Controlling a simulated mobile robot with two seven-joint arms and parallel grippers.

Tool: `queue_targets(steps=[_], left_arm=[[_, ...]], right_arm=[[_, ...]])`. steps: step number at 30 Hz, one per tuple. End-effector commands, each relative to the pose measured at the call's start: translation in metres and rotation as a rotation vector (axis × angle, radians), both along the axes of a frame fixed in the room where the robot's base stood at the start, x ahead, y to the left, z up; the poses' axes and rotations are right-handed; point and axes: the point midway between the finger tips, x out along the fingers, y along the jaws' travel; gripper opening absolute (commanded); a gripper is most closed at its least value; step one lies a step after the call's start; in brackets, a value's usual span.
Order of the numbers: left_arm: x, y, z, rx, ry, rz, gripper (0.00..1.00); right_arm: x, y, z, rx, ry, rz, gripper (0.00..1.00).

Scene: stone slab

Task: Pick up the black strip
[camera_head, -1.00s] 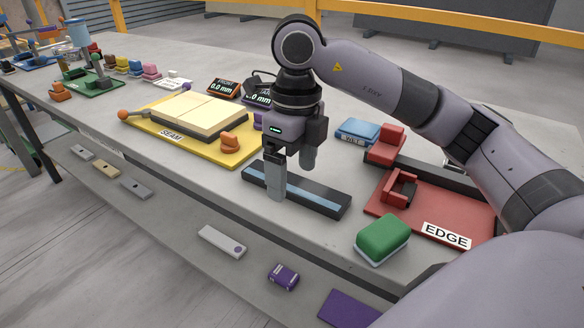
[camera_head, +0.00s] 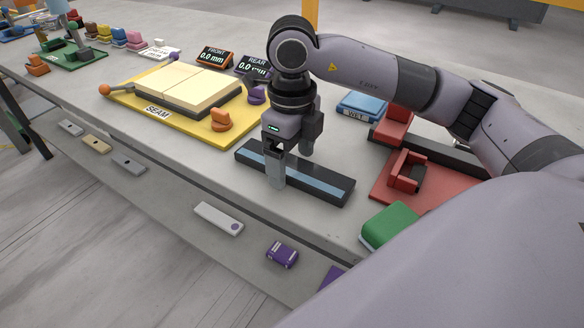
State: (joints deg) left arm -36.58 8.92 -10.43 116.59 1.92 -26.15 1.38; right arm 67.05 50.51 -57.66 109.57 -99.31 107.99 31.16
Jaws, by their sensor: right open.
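The black strip (camera_head: 325,187) lies flat on the grey slab table near its front edge, with a light blue band along its top. My right gripper (camera_head: 290,168) points down at the strip's left half. Its near finger hangs in front of the strip's front side and its far finger is on the back side, so the open jaws straddle the strip. Part of the strip is hidden behind the near finger. I cannot tell whether the fingers touch it. My left gripper is not in view.
A yellow SEAM fixture (camera_head: 224,134) with cream slabs stands left of the strip. A red fixture (camera_head: 440,190) and a green block (camera_head: 388,226) stand right. A blue WET box (camera_head: 361,106) is behind. A lower shelf holds a purple box (camera_head: 282,254).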

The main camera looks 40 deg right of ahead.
Motion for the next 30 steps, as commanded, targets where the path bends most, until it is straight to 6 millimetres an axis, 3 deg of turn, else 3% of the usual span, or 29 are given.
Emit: queue_targets(steps=[9, 16, 25, 30], left_arm=[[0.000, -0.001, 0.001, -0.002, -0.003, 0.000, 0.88], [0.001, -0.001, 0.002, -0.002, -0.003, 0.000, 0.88], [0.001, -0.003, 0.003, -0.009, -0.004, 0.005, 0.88], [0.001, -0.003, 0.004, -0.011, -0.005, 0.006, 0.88]], right_arm=[[0.000, 0.000, -0.006, 0.000, -0.001, 0.001, 0.85], [0.000, 0.000, -0.006, 0.000, -0.001, 0.001, 0.10], [0.001, 0.000, -0.003, 0.002, -0.004, 0.001, 0.10], [0.001, 0.000, 0.009, 0.001, -0.005, 0.001, 0.10]])
